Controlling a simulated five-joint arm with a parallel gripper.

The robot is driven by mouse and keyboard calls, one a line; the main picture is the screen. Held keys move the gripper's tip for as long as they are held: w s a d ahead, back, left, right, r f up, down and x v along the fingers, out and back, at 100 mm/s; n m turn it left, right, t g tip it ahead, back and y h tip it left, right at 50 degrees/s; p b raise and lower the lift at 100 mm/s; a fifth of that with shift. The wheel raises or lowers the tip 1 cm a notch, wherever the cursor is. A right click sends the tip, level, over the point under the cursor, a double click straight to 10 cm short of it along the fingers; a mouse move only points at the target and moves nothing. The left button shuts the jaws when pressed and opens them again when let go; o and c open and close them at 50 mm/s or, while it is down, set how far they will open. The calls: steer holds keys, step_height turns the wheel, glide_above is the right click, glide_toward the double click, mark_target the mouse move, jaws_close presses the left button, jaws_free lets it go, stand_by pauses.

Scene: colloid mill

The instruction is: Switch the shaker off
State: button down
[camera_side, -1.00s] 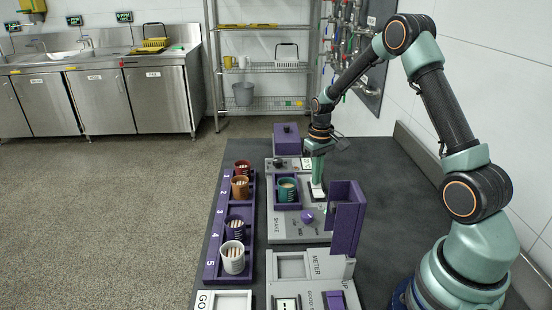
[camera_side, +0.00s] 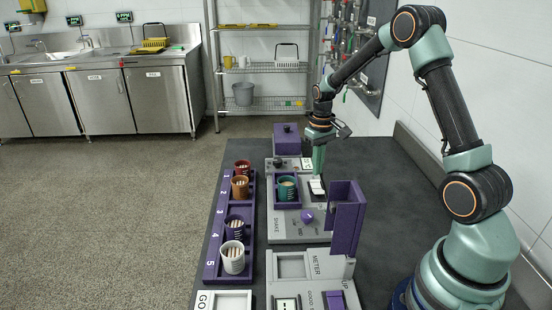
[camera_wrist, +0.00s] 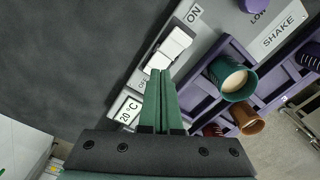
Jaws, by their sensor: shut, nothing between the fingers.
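The shaker is a grey panel (camera_side: 290,228) marked SHAKE, with a green cup (camera_side: 287,189) in its purple holder. The cup also shows in the wrist view (camera_wrist: 233,80). The shaker's white rocker switch (camera_side: 317,187) lies right of the cup. In the wrist view the switch (camera_wrist: 170,46) sits between an ON label at its far end and a partly hidden OFF label nearer my gripper. My gripper (camera_side: 319,173) is shut and empty, just above the switch. Its green fingertips (camera_wrist: 161,76) appear by the OFF end. I cannot tell which end is pressed down.
A purple knob (camera_side: 306,217) is on the same panel. A purple rack (camera_side: 211,262) with several cups runs along the left. Dark bench top is clear on the right.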

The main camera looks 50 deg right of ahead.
mark_target(316, 186)
steer(key=shift+r, duration=1.6)
steer(key=shift+a+r, duration=0.1)
steer(key=s+a+r+n+t, duration=0.1)
steer(key=s+a+r+t, duration=0.25)
steer(key=a+r, duration=0.7)
steer(key=s+a+r+n+t, duration=0.2)
steer(key=s+a+r, duration=0.2)
steer(key=s+a, duration=0.3)
steer(key=shift+s+a, duration=0.2)
steer(key=shift+s, duration=1)
